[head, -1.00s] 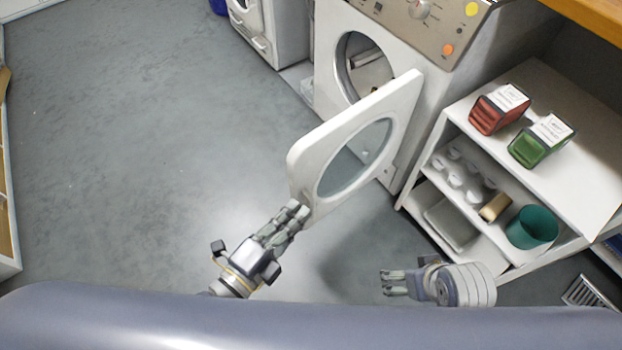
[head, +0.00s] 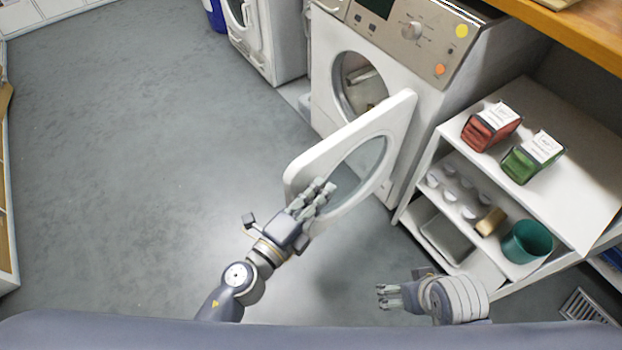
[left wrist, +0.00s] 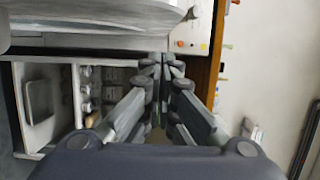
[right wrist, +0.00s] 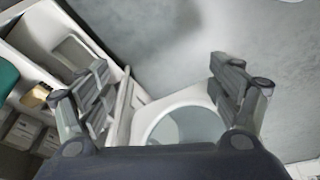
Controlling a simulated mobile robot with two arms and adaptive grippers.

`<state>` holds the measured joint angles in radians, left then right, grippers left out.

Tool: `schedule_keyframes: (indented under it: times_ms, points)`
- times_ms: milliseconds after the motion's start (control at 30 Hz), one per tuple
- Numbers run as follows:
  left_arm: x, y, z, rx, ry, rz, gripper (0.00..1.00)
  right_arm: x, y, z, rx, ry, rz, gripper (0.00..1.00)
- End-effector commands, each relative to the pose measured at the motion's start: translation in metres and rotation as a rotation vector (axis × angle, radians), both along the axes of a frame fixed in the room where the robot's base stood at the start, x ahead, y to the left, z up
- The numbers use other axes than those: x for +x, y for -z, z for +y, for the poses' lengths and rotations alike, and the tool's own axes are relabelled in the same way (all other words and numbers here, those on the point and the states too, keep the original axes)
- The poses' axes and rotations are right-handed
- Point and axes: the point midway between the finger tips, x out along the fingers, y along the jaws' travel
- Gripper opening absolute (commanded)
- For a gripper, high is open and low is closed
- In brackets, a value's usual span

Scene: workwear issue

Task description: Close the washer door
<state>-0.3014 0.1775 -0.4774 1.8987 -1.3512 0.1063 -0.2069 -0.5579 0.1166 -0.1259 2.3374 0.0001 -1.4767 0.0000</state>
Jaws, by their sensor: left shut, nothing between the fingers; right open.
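The white washer door (head: 300,172) stands swung open from the washer (head: 385,60), with its round glass (head: 362,163) facing right. The washer's round opening (head: 350,72) shows behind it, with something light inside. My left gripper (head: 322,192) is shut and empty, at the near lower part of the door and overlapping it in the head view. I cannot tell whether it touches. In the left wrist view its fingertips (left wrist: 163,62) meet beneath a pale curved edge at the top. My right gripper (head: 382,296) is open and empty, low and apart from the door. The right wrist view shows the door (right wrist: 150,112) between its fingers, farther off.
A white shelf unit (head: 575,190) stands right of the washer, with a red box (head: 490,128) and a green box (head: 533,158) on top. A teal cup (head: 527,242) stands below. Another machine (head: 265,40) is at the back. The floor at left is clear.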

Motion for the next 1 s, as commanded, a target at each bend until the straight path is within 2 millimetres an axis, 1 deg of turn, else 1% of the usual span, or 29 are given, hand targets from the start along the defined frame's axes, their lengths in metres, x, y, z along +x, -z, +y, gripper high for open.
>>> schedule_keyframes:
  times_ms: [33, 200, 667, 833, 900, 1000]
  points:
    - [0.006, 0.001, 0.007, 0.006, -0.001, -0.002, 0.0, 0.0, 0.001, 0.0, 0.0, 0.0, 0.0, 0.85]
    - [0.017, 0.001, 0.017, 0.001, -0.001, 0.0, 0.0, 0.001, 0.002, 0.0, 0.0, 0.0, 0.0, 0.85]
    - [0.02, 0.001, 0.02, 0.002, 0.0, 0.001, 0.0, 0.001, 0.003, 0.0, 0.0, 0.0, 0.0, 0.85]
    - [0.025, 0.001, 0.025, 0.005, 0.016, -0.001, 0.0, -0.001, 0.003, 0.0, -0.002, 0.0, 0.007, 0.85]
    - [0.029, 0.002, 0.03, 0.006, 0.029, -0.002, 0.0, -0.001, 0.0, 0.0, -0.002, 0.0, 0.004, 0.85]
    - [0.037, 0.003, 0.04, 0.007, 0.054, -0.002, 0.0, -0.005, -0.015, -0.001, 0.001, 0.0, -0.009, 0.85]
